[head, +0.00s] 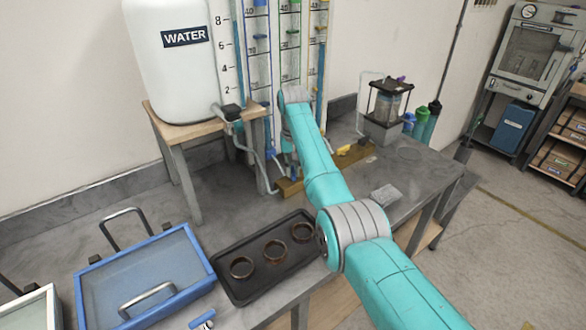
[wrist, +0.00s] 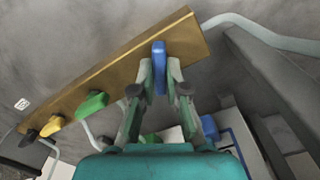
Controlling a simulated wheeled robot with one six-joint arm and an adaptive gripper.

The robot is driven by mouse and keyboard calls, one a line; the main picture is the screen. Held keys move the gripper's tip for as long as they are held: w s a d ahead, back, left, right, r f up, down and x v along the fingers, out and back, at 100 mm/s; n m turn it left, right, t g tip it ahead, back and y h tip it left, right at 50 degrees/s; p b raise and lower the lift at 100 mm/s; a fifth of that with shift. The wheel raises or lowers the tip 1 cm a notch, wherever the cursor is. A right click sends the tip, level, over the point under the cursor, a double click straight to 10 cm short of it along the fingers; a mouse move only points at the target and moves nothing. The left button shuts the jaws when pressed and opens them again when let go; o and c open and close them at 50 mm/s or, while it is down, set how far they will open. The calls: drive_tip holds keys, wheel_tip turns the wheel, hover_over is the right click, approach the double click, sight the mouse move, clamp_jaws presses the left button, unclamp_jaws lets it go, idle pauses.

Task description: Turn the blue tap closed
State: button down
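The blue tap (wrist: 159,66) is a narrow upright handle at the right part of a wooden board (wrist: 120,75) in the wrist view. My gripper (wrist: 160,72) has one fingertip on each side of the handle. Both fingertips look close against it, with no clear gap. In the head view my gripper is mostly hidden behind my teal arm, near the foot of the measuring tubes. The blue handle is hard to make out there. The board (head: 290,187) shows in part beside my arm.
Green (wrist: 92,105), yellow (wrist: 55,126) and black (wrist: 28,138) taps sit farther left on the board in the wrist view. A white water tank (head: 175,75) on a wooden stand is left of my arm. A black tray (head: 235,292) with three rings lies nearer.

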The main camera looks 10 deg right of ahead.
drive_tip(key=shift+m, duration=0.3)
drive_tip(key=m, duration=1.1)
drive_tip(key=shift+m, duration=0.4)
idle(0.5)
drive_tip(key=c, duration=1.2)
unclamp_jaws()
drive_tip(key=shift+n, duration=0.3)
